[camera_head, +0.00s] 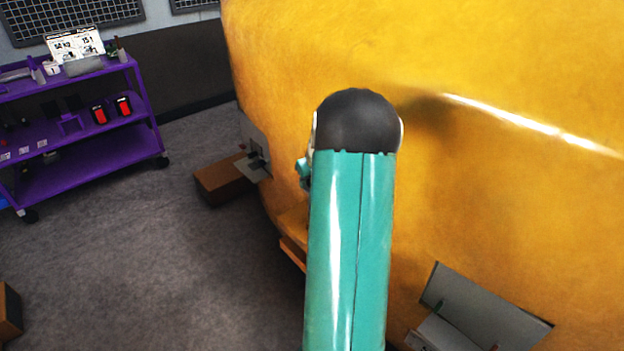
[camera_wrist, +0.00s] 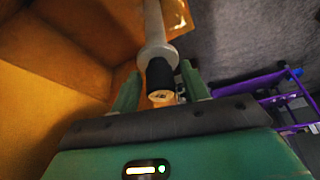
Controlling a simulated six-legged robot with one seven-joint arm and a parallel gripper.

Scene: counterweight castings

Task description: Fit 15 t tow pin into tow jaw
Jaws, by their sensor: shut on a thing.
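In the wrist view, my gripper (camera_wrist: 160,76) is shut on the tow pin (camera_wrist: 154,30), around its black grip. The pin has a pale grey shaft and a wider collar, and the shaft runs away from my gripper to the top edge. Orange-yellow walls of the casting (camera_wrist: 60,45) stand to the left of and behind the pin. These look like the tow jaw, but its hole is not clear, and I cannot tell whether the pin's far end touches it. In the head view, my arm hides the pin and most of my gripper beside the yellow casting (camera_head: 500,200).
A purple shelf cart (camera_head: 85,110) stands at the left; it also shows in the wrist view (camera_wrist: 250,86). A brown block (camera_head: 222,181) and a grey bracket (camera_head: 254,150) are beside the casting. A grey open box (camera_head: 485,310) is at lower right. Floor between is clear.

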